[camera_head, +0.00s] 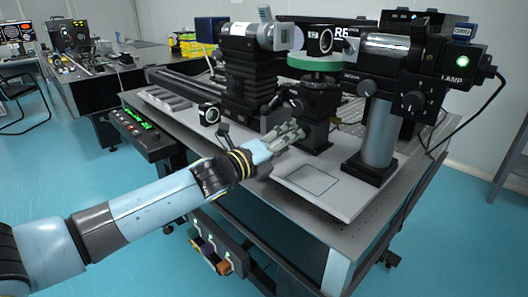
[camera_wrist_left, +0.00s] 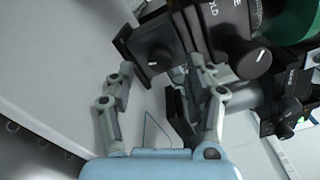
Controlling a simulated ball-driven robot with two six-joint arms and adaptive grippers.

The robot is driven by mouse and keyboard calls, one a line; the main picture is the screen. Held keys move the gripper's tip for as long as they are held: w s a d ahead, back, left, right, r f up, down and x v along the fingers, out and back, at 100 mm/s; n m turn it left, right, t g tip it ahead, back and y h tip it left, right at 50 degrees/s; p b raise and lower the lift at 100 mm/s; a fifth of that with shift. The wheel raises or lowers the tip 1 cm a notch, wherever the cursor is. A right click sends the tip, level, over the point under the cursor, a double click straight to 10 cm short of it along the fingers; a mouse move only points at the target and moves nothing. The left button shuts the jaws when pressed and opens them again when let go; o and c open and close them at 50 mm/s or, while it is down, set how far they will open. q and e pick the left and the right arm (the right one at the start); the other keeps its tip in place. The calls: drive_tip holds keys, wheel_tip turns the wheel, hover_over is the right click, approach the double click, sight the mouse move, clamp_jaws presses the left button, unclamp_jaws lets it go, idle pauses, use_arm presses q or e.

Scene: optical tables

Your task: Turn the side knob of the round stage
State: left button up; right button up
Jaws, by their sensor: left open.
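The round stage (camera_head: 316,64) has a green disc on a black body, standing on the optical table. Its green disc also shows at the upper right of the left wrist view (camera_wrist_left: 292,18). My left gripper (camera_head: 290,135) is open, low in front of the stage. In the wrist view its fingers (camera_wrist_left: 160,75) stand either side of the smaller knob. Contact cannot be told.
A tall black block with a lens barrel (camera_head: 250,85) stands left of the stage. A post-mounted lamp unit (camera_head: 380,130) stands close on the right. A pale board (camera_head: 350,205) with a marked outline lies clear in front. A control box with green lights (camera_head: 135,125) sits at the left edge.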

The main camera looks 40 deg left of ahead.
use_arm(q)
drive_tip(key=shift+s+a, duration=0.2)
drive_tip(key=shift+s, duration=2.1)
drive_tip(key=shift+s+a, duration=0.15)
drive_tip(key=shift+s, duration=2.1)
wheel_tip(320, 180, up, 4)
drive_tip(key=w+d+n+g+y+p, duration=0.1)
drive_tip(key=w+n+g+y+p, duration=0.2)
drive_tip(key=n+p, duration=1.45)
drive_tip(key=w+f+n+b, duration=0.1)
drive_tip(key=w+b, duration=0.1)
drive_tip(key=w, duration=0.1)
drive_tip(key=w+f+n+g+h+b, duration=0.1)
drive_tip(key=w+n+b, duration=0.1)
drive_tip(key=w, duration=0.1)
drive_tip(key=w+f+n+b, duration=0.1)
drive_tip(key=w+n+b, duration=0.1)
drive_tip(key=w+b, duration=0.1)
drive_tip(key=shift+w+d+f, duration=0.1)
drive_tip(key=shift+f, duration=0.2)
